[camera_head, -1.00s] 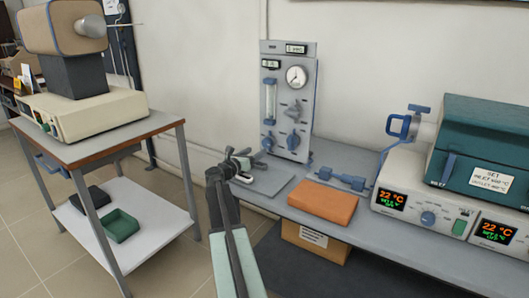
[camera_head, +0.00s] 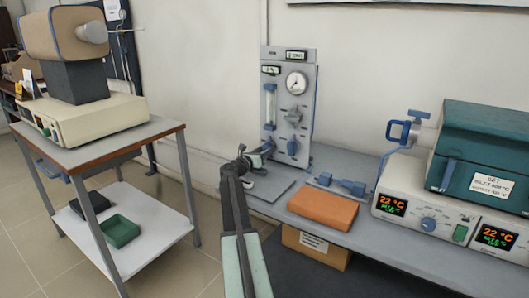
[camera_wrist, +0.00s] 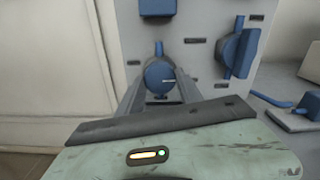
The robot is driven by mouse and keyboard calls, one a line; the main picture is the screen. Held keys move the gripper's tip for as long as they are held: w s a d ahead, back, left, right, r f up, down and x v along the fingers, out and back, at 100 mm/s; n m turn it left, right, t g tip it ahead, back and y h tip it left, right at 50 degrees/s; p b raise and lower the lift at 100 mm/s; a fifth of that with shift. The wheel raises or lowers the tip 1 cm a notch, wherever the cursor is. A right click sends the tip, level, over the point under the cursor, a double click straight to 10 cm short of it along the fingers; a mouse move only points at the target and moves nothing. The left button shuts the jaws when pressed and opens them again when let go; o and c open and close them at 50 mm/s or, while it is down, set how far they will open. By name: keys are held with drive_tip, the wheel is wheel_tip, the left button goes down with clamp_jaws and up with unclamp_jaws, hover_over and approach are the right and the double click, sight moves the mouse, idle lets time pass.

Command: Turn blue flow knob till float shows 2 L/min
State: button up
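The grey gas panel (camera_head: 305,110) stands upright at the back of the bench, with a clear flow tube (camera_head: 269,104) on its left. The float and its reading are too small to make out. The round blue flow knob (camera_wrist: 160,76) sits low on the panel, below the tube's blue lower end (camera_wrist: 157,7), in the wrist view. My gripper (camera_wrist: 157,84) is open, with one finger on each side of this knob. I cannot tell whether the fingers touch it. In the head view my gripper (camera_head: 260,154) covers the knob at the panel's lower left.
A blue lever knob (camera_wrist: 238,53) sits close to the right of the flow knob. A round gauge (camera_head: 296,82) is higher on the panel. An orange block (camera_head: 323,208) and blue fitting (camera_head: 340,184) lie on the bench. Teal furnaces (camera_head: 490,150) stand at right.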

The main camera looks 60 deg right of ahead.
drive_tip(key=shift+c, duration=1.1)
drive_tip(key=n, duration=0.4)
drive_tip(key=shift+n, duration=0.4)
drive_tip(key=o, duration=1.4)
drive_tip(key=shift+a, duration=0.1)
drive_tip(key=a, duration=0.7)
drive_tip(key=shift+a, duration=0.35)
